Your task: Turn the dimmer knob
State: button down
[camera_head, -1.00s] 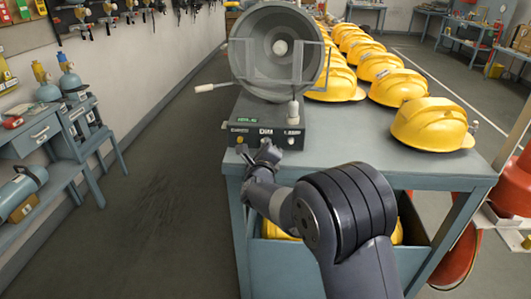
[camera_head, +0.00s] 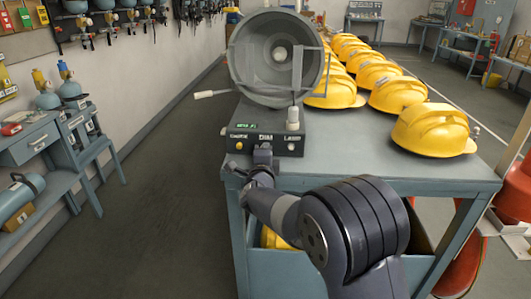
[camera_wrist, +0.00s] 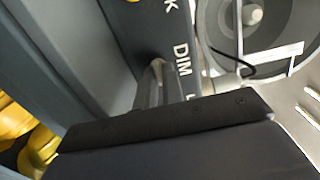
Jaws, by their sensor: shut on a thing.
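The dark control box (camera_head: 250,114) sits at the near end of the table, under a round grey lamp-like head (camera_head: 278,56). Its front has a yellow button at the left, a DIM label in the middle and a light knob at the right. My gripper (camera_head: 263,153) is at the front face just below the DIM label, shut on the dimmer knob. The fingers hide the knob in the head view. In the wrist view, the fingers (camera_wrist: 163,84) meet the box face (camera_wrist: 155,25) beside the DIM letters, and the knob is mostly covered.
Several yellow helmets (camera_head: 432,129) stand in rows on the blue-grey table (camera_head: 345,150), right of and behind the box. A white-tipped lever (camera_head: 211,94) sticks out left. The floor to the left is clear.

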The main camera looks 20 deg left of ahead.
dwell(0.4)
jog(key=c, duration=1.5)
grip_release()
jog(key=shift+c, duration=0.2)
jog(key=shift+s, duration=0.1)
jog(key=b+v, duration=0.1)
jog(key=v, duration=0.9)
jog(key=shift+s+b, duration=0.3)
jog(key=shift+d, duration=0.15)
jog(key=p+x, duration=0.1)
jog(key=x, duration=0.9)
jog(key=shift+w+p, duration=0.3)
jog(key=shift+w, duration=0.1)
jog(key=shift+s, duration=0.15)
